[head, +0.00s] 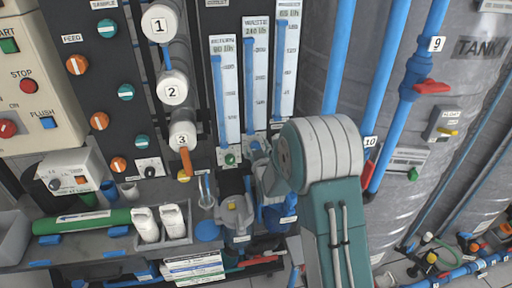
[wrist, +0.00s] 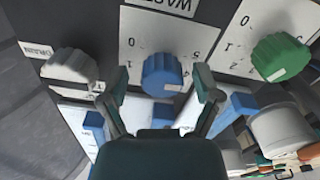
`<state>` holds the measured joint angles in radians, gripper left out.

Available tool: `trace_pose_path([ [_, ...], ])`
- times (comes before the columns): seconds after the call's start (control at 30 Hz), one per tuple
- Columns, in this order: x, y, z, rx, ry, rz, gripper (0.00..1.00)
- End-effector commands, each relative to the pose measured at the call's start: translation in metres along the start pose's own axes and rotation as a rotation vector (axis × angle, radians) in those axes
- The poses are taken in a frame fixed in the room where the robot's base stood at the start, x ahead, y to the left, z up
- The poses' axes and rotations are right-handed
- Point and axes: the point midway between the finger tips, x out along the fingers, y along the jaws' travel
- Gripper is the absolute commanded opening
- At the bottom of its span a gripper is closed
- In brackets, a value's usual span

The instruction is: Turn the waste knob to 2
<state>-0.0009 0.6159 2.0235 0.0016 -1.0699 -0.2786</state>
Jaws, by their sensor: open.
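The waste knob (wrist: 162,75) is blue and ridged, on a white dial plate marked with numbers, under a partly cut-off, upside-down label (wrist: 165,4) reading "WAS". My gripper (wrist: 160,88) is open, with one finger to the left and one to the right of the knob. A gap shows on each side, and I cannot tell whether either finger touches it. The knob's pointer is too unclear to read.
In the wrist view, a green knob (wrist: 280,57) on its own dial is to the right and a grey knob (wrist: 70,66) by a DRAIN label is to the left. In the head view, blue pipes (head: 390,100) and a red valve handle (head: 432,87) stand to the right.

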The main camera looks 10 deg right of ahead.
Motion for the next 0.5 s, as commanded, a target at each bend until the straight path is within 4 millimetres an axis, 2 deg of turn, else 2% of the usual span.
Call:
trace_pose_path([
  [0.27, 0.0030, -0.0005, 0.0001, 0.000, -0.001, -0.001, 0.82],
  [0.3, 0.0030, -0.0005, 0.0001, 0.000, -0.001, -0.001, 0.78],
  [0.47, 0.0029, -0.0005, 0.0000, 0.000, -0.001, -0.001, 0.06],
  [0.5, 0.0030, -0.0006, 0.0000, 0.000, -0.001, -0.001, 0.00],
])
